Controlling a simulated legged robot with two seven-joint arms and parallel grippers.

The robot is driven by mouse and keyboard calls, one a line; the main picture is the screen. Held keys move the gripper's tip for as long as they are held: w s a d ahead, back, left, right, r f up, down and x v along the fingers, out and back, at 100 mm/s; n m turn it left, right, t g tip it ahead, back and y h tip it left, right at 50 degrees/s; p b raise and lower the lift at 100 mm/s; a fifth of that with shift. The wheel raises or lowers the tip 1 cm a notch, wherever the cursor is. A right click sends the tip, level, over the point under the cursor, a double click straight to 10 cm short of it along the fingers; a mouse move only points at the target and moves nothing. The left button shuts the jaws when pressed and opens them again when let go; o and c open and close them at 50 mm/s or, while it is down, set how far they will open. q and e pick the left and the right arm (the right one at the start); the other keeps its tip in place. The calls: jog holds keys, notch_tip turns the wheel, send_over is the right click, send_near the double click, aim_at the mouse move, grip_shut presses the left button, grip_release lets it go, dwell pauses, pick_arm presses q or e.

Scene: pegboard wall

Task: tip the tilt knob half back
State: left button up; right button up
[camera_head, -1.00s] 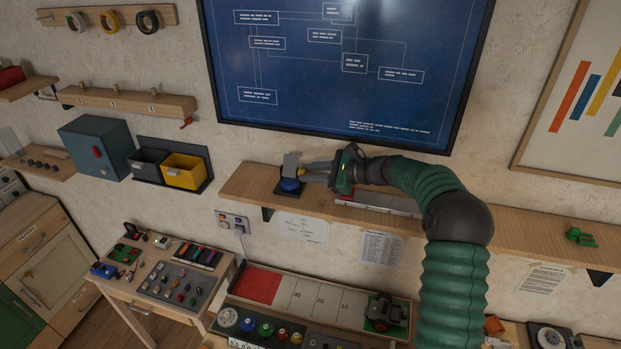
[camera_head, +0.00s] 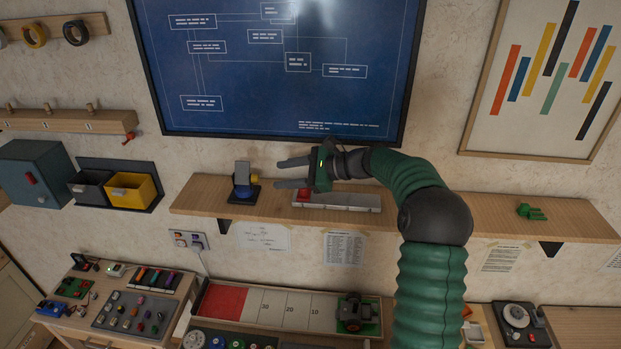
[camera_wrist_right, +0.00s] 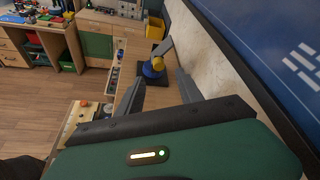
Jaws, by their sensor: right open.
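The tilt device stands on the wooden wall shelf (camera_head: 420,219), with an upright grey plate (camera_head: 242,173), a blue round body (camera_head: 243,191) and a dark base. A yellow knob (camera_head: 253,180) shows on its right side. In the right wrist view the yellow knob (camera_wrist_right: 157,64) faces me, and the grey plate (camera_wrist_right: 163,46) leans up to the right. My right gripper (camera_head: 279,173) is open and empty, to the right of the device and apart from it. In the right wrist view the device is beyond the gap between the fingers (camera_wrist_right: 158,90). My left gripper is not in view.
A grey tray with a red end (camera_head: 340,201) lies on the shelf under my right gripper. A framed blue chart (camera_head: 270,80) hangs close above. A small green object (camera_head: 531,211) sits farther right on the shelf. Grey and yellow bins (camera_head: 133,188) hang at left.

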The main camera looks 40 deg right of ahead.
jog(key=b+v, duration=0.2)
jog(key=v, duration=0.8)
jog(key=shift+b, duration=0.3)
jog(key=shift+d, duration=0.1)
